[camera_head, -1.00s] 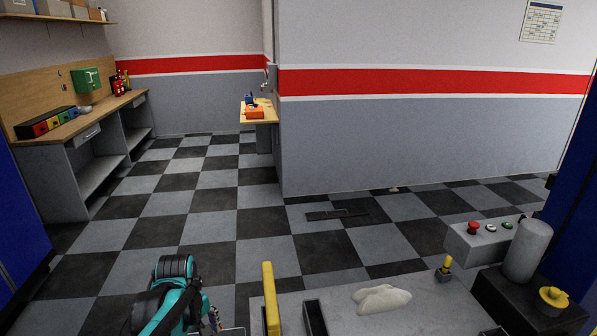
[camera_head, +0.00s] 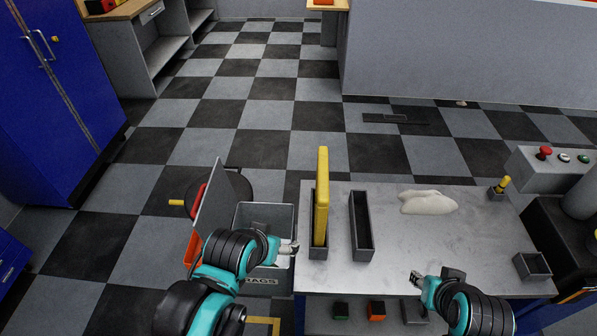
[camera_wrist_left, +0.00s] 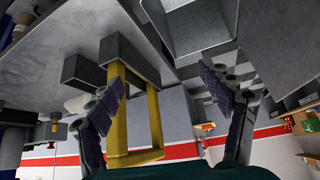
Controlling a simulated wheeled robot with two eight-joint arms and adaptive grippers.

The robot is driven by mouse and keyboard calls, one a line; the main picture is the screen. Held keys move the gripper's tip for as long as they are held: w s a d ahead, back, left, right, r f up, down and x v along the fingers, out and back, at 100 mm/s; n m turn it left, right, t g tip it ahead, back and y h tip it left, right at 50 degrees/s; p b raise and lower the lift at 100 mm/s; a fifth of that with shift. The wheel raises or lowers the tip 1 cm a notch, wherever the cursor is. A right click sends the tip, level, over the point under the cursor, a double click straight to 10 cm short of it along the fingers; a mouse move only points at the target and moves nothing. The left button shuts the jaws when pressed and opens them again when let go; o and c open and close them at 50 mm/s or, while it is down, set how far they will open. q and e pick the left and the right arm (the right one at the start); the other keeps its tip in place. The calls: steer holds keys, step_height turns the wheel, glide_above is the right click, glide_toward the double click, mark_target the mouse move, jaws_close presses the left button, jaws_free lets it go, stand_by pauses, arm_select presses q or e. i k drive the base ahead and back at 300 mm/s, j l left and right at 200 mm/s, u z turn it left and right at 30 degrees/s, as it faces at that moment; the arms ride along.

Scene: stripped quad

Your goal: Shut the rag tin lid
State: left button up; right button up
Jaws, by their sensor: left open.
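The rag tin (camera_head: 278,217) is a grey open-topped bin marked "RAGS" at the left end of the bench. Its lid (camera_head: 222,205) stands raised, tilted steeply up at the tin's left side, so the tin is open. My left gripper (camera_head: 290,248) is over the right part of the tin, to the right of the lid and apart from it. In the left wrist view my left gripper (camera_wrist_left: 170,105) has its fingers wide apart with nothing held. My left arm hides part of the tin's front. My right gripper (camera_head: 416,279) is over the bench front; its finger opening is too small to judge.
A yellow frame (camera_head: 322,190) stands upright in a slot holder close right of my left gripper; it also shows in the left wrist view (camera_wrist_left: 117,115). A dark narrow tray (camera_head: 361,225) and a pale cloth (camera_head: 428,202) are on the bench (camera_head: 390,255). A round dark stool-like object is behind the lid.

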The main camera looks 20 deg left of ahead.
mark_target(214, 206)
steer(key=k+j, duration=0.1)
steer(key=j, duration=0.25)
steer(key=k+j+z, duration=0.15)
steer(key=j, duration=0.25)
steer(key=k+j, duration=0.1)
steer(key=j, duration=0.25)
steer(key=k+j+z, duration=0.15)
steer(key=j, duration=0.2)
steer(key=k+j, duration=0.1)
steer(key=j, duration=0.3)
steer(key=i+j+z, duration=0.1)
steer(key=j, duration=0.35)
steer(key=i+j+z, duration=0.15)
steer(key=j, duration=0.3)
steer(key=l+u, duration=0.15)
steer(key=u, duration=0.25)
